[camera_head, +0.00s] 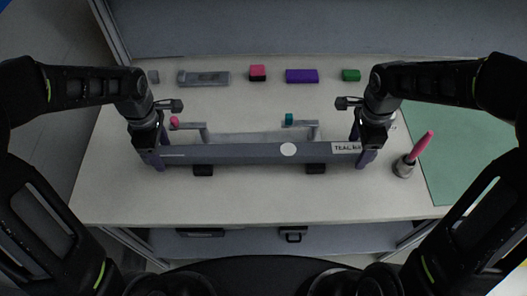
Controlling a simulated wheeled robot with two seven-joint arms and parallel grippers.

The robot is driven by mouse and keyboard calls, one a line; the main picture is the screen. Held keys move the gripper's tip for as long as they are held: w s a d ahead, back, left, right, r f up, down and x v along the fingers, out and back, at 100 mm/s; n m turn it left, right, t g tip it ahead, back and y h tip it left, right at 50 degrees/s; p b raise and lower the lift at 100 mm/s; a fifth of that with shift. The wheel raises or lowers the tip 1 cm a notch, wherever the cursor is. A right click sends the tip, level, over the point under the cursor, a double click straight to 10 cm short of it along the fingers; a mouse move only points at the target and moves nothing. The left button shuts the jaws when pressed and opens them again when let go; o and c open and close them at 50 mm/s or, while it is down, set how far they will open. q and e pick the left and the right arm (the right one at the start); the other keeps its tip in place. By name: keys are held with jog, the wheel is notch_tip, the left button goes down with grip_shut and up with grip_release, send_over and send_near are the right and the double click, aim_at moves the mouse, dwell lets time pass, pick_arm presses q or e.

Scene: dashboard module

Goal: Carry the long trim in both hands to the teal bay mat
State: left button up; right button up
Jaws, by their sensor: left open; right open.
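The long trim (240,153) is a grey-blue bar with a white round spot and a white label at its right end. It lies across the table above two small black blocks; whether it rests on them I cannot tell. My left gripper (154,158) is open at the trim's left end, its fingers pointing down close to the bar. My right gripper (366,157) is open at the trim's right end, beside the label. The teal bay mat (455,160) lies on the right of the table, partly hidden by my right arm.
A grey cup with a pink stick (404,168) stands between the trim and the mat. Behind the trim is a grey bracket frame (250,137). Pink (257,73), purple (302,76) and green (351,75) blocks line the back. The table's front strip is clear.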

pick_arm(q)
jog(key=shift+c, duration=0.4)
pick_arm(e)
jog(key=shift+c, duration=0.5)
pick_arm(q)
jog(key=c, duration=1.2)
pick_arm(e)
jog(key=c, duration=1.2)
pick_arm(q)
grip_shut()
pick_arm(e)
grip_shut()
